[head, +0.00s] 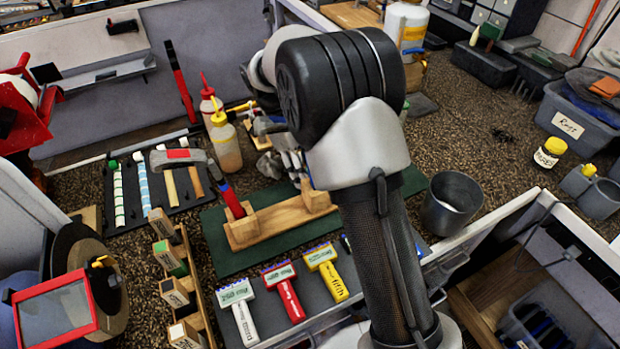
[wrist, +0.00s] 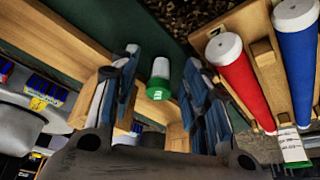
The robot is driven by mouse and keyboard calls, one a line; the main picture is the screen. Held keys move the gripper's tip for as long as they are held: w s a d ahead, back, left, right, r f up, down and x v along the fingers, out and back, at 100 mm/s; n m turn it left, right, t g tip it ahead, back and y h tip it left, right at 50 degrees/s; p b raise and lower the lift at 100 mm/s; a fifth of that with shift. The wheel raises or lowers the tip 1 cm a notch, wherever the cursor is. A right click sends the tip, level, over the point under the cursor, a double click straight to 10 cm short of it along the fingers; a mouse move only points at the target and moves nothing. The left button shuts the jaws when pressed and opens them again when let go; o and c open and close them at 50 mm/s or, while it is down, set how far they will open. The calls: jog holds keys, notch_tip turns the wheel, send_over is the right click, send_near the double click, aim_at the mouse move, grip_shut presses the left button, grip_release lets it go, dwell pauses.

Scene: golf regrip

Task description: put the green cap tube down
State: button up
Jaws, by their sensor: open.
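The green cap tube (wrist: 159,80), small and white with a green end, is between the two fingers of my gripper (wrist: 162,62) in the wrist view. The gripper is open, with a gap on both sides of the tube. The tube is over or on a dark green surface; I cannot tell whether it touches it. In the head view, my gripper (head: 292,160) is partly behind my arm, above the wooden cradle (head: 280,215) on the green mat (head: 222,262). I cannot make out this tube there.
Red (wrist: 238,80) and blue (wrist: 297,55) tubes lie close right of the gripper in the wrist view. Squeeze bottles (head: 225,145) stand behind the cradle; a grey cup (head: 453,203) stands to its right. Red (head: 284,290) and yellow (head: 327,272) labelled tools lie in front.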

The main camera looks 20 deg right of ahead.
jog(key=shift+c, duration=0.4)
grip_shut()
jog(key=shift+r, duration=0.1)
